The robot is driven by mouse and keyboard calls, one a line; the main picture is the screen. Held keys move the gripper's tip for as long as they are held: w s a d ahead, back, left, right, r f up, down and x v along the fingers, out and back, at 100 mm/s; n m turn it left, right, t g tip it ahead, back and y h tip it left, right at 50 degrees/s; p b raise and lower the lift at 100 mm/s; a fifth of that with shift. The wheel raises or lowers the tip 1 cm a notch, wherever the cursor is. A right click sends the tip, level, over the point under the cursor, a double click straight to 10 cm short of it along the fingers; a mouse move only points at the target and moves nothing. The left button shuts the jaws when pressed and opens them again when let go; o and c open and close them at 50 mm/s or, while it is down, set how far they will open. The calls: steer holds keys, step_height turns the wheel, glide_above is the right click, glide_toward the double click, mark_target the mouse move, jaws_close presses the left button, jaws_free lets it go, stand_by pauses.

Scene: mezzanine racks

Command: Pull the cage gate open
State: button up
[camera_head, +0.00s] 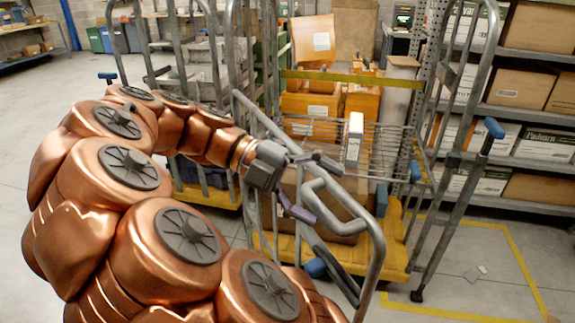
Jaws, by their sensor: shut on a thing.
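The cage gate (377,262) is a grey tubular frame on the near side of a wheeled roll cage. It stands at an angle to the cage, its rounded corner towards me. My copper-coloured arm reaches in from the lower left. My gripper (308,163) is shut on the gate's bar near its upper part; the exact contact is partly hidden by the gripper's own body. The cage (478,92) has grey tube sides, a wire shelf (385,140) and a yellow base (395,262). Orange and brown boxes (310,112) and a white carton (353,140) are inside.
Another roll cage (183,60) stands to the left behind my arm. Racks (540,55) with brown and white cartons line the right side. Yellow floor lines (515,255) run around the cage's right side. The grey floor at far left is open.

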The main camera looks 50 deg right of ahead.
steer(key=shift+w+r+p, duration=0.25)
steer(key=shift+r+p, duration=0.15)
steer(key=shift+c, duration=1.4)
steer(key=shift+w+a+p, duration=0.1)
steer(key=shift+w+p, duration=0.3)
steer(key=shift+p, duration=0.25)
steer(key=w+a+p, duration=0.2)
steer(key=w+p, duration=0.4)
steer(key=p, duration=0.3)
steer(key=shift+w+r+p, duration=0.15)
steer(key=shift+r+p, duration=0.05)
steer(key=shift+p, duration=0.2)
steer(key=shift+a, duration=0.1)
